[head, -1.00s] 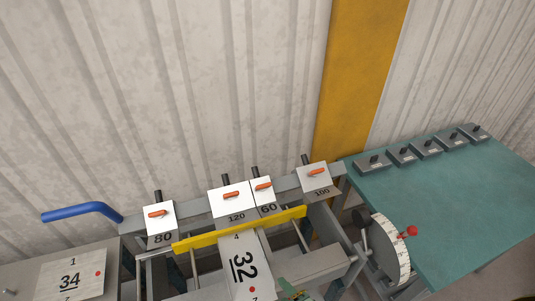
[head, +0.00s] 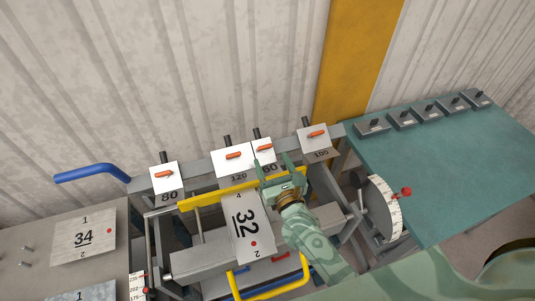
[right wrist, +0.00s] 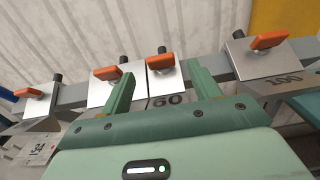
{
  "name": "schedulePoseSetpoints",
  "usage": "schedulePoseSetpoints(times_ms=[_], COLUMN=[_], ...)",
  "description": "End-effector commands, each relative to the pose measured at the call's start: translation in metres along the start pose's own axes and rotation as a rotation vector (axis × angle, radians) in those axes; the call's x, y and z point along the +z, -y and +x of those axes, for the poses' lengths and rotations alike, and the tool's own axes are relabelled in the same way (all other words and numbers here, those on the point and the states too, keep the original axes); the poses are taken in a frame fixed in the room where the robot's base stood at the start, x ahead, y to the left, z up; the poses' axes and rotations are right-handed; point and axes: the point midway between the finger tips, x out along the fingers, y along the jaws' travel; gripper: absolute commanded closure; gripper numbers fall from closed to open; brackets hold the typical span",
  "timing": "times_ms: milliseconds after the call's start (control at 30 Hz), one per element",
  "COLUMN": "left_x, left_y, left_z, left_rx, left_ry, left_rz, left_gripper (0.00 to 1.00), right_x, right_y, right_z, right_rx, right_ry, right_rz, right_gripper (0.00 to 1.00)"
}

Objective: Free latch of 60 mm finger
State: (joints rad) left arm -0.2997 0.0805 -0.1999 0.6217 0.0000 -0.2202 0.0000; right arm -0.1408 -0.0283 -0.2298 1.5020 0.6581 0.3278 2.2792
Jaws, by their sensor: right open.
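The 60 mm finger (head: 262,152) is a narrow white-faced block on the grey beam, between the 120 and 100 fingers. Its orange latch (head: 265,147) lies roughly crosswise on its face; the latch also shows in the right wrist view (right wrist: 160,62). My green right gripper (head: 272,162) is open and empty in front of the 60 finger, its fingertips partly covering that finger's lower part. In the right wrist view, the gripper (right wrist: 160,74) has its fingertips either side of the 60 finger's latch. I cannot tell the remaining gap in depth. My left gripper is not in view.
The 120 finger (head: 233,160) sits close to the left of the 60, the 80 finger (head: 164,178) farther left, and the 100 finger (head: 314,140) to the right. A yellow bar (head: 205,200) runs below them. A teal table (head: 460,160) with several dark blocks stands right.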

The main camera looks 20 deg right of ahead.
Motion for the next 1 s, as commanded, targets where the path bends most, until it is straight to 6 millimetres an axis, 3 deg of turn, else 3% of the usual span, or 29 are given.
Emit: schedulePoseSetpoints(times_ms=[100,233,600,767,1000], left_x=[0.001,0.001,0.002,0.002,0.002], left_y=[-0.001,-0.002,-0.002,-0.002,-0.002], left_z=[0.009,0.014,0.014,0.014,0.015], left_rx=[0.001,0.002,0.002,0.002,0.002], left_ry=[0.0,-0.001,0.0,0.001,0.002], left_rz=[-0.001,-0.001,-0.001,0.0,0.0], left_gripper=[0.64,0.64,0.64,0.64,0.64], right_x=[-0.002,-0.002,0.0,0.0,0.0], right_y=[0.0,0.0,0.0,0.0,0.001], right_z=[0.023,0.038,0.045,0.045,0.045], right_rx=[-0.001,-0.001,0.0,0.0,0.006], right_ry=[0.002,0.0,-0.001,-0.001,-0.001], right_rz=[0.002,-0.001,-0.002,-0.002,-0.006], right_gripper=[0.38,0.38,0.38,0.8,0.83])
